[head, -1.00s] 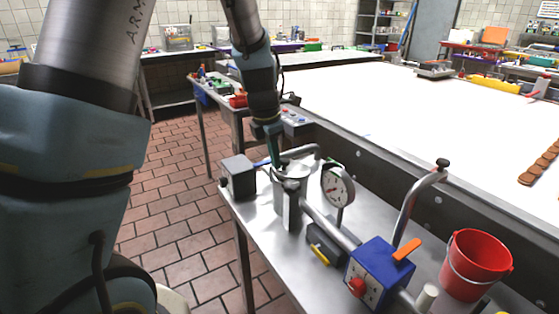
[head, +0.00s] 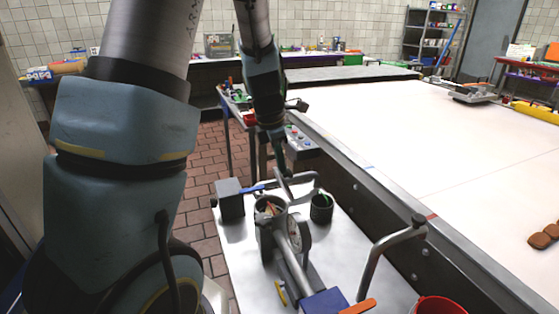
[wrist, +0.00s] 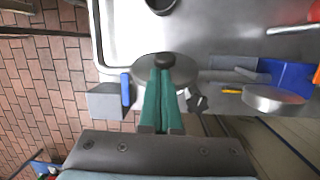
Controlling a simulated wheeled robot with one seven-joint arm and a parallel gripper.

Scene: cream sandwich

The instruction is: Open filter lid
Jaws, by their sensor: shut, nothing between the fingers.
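The filter is a metal cylinder (head: 268,235) on the steel table, joined to a pipe. In the head view its round top shows pale and reddish patches; I cannot tell whether these are contents or reflections. In the wrist view a grey round lid (wrist: 185,70) with a dark knob (wrist: 164,60) lies at the fingertips. My gripper (wrist: 160,72) has its green fingers together with nothing between them, close to the knob. It also shows in the head view (head: 284,172), just behind the filter top. Whether the fingers touch the lid is unclear.
A grey box with a blue lever (head: 230,200) stands left of the filter. A dark cup (head: 321,208) and a round gauge (head: 295,233) stand to the right. A bent pipe (head: 385,255), a blue box (head: 325,301) and a red bucket (head: 440,305) are nearer.

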